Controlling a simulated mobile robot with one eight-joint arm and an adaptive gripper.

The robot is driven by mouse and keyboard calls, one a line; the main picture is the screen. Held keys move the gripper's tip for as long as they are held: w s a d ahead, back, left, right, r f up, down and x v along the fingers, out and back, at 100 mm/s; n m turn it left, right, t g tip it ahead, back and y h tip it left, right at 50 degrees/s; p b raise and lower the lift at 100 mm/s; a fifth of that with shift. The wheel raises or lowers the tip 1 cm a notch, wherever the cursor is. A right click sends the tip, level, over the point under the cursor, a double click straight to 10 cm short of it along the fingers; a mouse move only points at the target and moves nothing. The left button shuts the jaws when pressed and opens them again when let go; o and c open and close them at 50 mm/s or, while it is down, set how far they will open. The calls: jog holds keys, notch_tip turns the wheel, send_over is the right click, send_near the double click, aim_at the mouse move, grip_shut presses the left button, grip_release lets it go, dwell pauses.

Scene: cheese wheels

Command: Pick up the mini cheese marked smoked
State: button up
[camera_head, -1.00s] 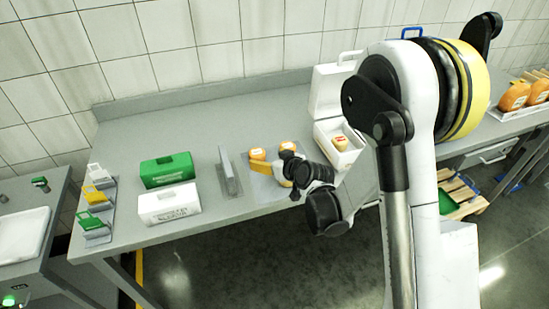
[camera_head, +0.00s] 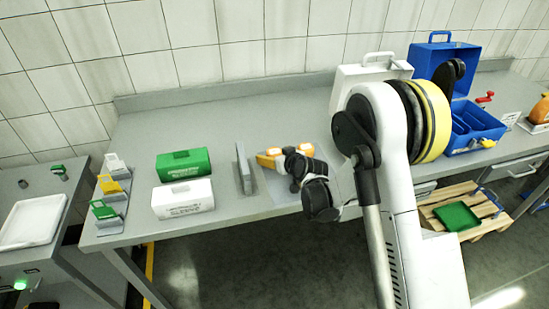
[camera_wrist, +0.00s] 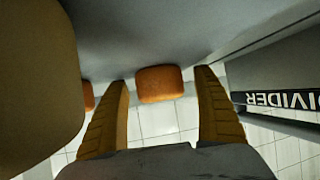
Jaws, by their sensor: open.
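In the wrist view, a small orange mini cheese (camera_wrist: 162,84) shows in the gap between the two fingertips of my gripper (camera_wrist: 162,76). The fingers are apart and do not visibly hold it. A second orange piece (camera_wrist: 88,95) is partly hidden beyond the left finger. In the head view, my gripper (camera_head: 271,160) is low over the worktable, and an orange cheese (camera_head: 304,149) shows just behind and right of it. The arm's wrist hides part of this area. I cannot read any smoked mark in these frames.
An upright grey divider (camera_head: 244,168) stands close left of my gripper, its lettering visible in the wrist view (camera_wrist: 285,101). Green (camera_head: 183,164) and white (camera_head: 183,199) boxes lie further left. A white case (camera_head: 350,76) and open blue toolbox (camera_head: 472,132) stand right. A large tan shape (camera_wrist: 40,80) fills the wrist view's left.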

aim_at(279, 150)
jog(key=c, duration=1.3)
jog(key=shift+r, duration=0.1)
jog(key=shift+c, duration=0.2)
